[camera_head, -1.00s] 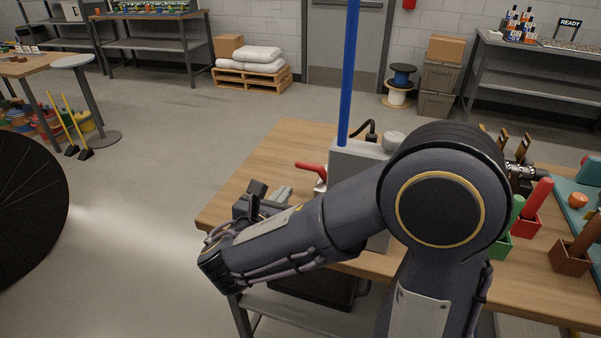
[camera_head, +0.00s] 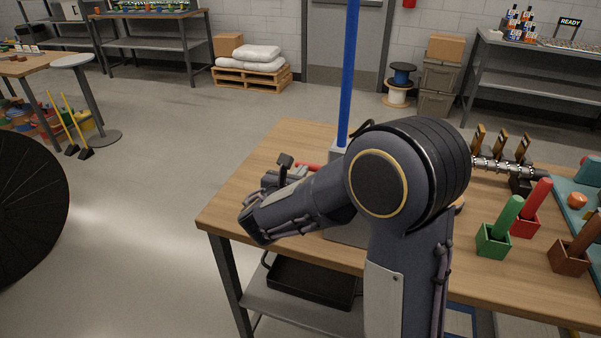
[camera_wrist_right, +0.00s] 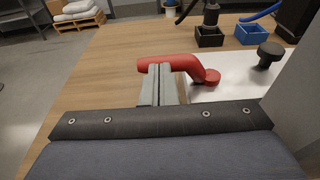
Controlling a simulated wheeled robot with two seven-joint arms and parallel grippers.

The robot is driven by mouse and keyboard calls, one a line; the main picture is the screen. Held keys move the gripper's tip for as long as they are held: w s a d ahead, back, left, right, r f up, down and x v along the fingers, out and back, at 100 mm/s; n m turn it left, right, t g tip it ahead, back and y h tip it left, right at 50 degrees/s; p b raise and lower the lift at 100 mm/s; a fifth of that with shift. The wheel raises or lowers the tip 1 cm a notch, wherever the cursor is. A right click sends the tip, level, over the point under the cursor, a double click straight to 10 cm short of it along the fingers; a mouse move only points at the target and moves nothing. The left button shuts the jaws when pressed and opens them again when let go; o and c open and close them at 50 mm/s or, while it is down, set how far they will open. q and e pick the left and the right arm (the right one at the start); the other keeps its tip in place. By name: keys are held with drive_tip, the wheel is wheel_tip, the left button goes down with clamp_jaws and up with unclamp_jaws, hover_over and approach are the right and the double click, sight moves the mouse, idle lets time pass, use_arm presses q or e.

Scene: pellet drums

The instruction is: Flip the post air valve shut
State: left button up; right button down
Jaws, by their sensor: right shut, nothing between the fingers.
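The red valve handle (camera_wrist_right: 180,64) runs sideways in the right wrist view, bending down to a round red hub (camera_wrist_right: 210,77) at its right end. It also shows in the head view as a short red bar (camera_head: 307,167), partly hidden behind my right arm. My right gripper (camera_wrist_right: 158,70) is shut and empty, its grey fingertips right at the near side of the handle. I cannot tell whether they touch it. The blue post (camera_head: 348,75) rises from a grey block (camera_head: 337,151), mostly hidden by my arm. My left gripper is not in view.
The wooden table (camera_head: 245,190) has free room left of the block. Green (camera_head: 492,240) and red (camera_head: 527,220) holders stand to the right. In the wrist view, a black knob (camera_wrist_right: 269,52) stands right of the handle, with black (camera_wrist_right: 209,40) and blue (camera_wrist_right: 252,35) boxes behind.

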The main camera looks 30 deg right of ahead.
sight(303, 162)
drive_tip(key=w+m+g+h+p, duration=0.1)
drive_tip(key=g, duration=0.1)
drive_tip(key=w+d+m+g+h+p, duration=0.1)
drive_tip(key=m+g+p, duration=0.1)
drive_tip(key=w+m+g+h+p, duration=0.1)
drive_tip(key=m+g, duration=0.1)
drive_tip(key=shift+d+r+p, duration=0.2)
drive_tip(key=shift+d+p, duration=0.1)
drive_tip(key=shift+p, duration=0.05)
drive_tip(key=m+g+p, duration=0.1)
drive_tip(key=g, duration=0.1)
drive_tip(key=w+d+m+g+p, duration=0.1)
drive_tip(key=g, duration=0.1)
drive_tip(key=shift+w+d+m+h, duration=0.1)
drive_tip(key=shift+d+m+h, duration=0.1)
drive_tip(key=shift+m+h, duration=0.2)
drive_tip(key=d+m+g+p, duration=0.3)
drive_tip(key=d+g, duration=0.1)
drive_tip(key=d, duration=0.2)
drive_tip(key=shift+w+d+f+p, duration=0.2)
drive_tip(key=shift+w+d+p, duration=0.2)
